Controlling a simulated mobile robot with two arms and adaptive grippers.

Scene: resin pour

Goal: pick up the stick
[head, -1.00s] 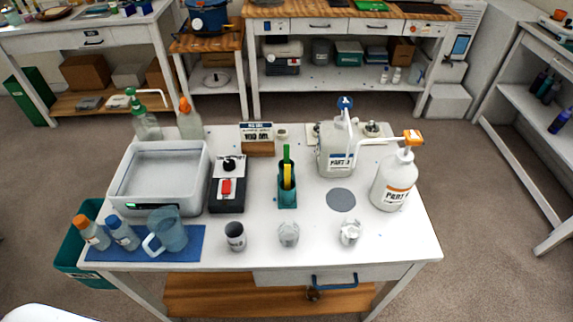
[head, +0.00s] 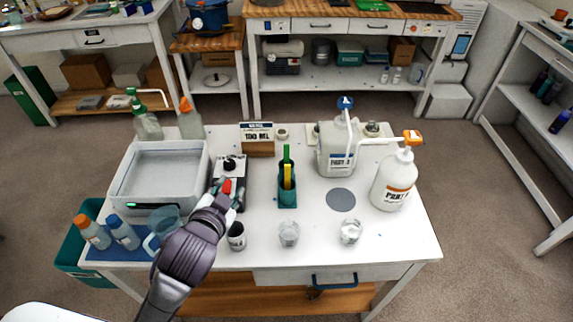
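A green stick (head: 286,156) and a yellow stick (head: 287,176) stand upright in a teal holder (head: 288,199) at the middle of the white table. My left gripper (head: 228,187) is over the black device with a red switch, to the left of the holder. Its fingers look spread apart, with nothing held between them, and it is clear of the sticks. My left arm covers part of the blue mat and the blue pitcher. My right gripper is not in view.
A black device (head: 233,164) and a grey-white tub (head: 158,175) stand left of the holder. Pump bottles, one white (head: 393,185), stand right. A sign (head: 257,140) stands behind.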

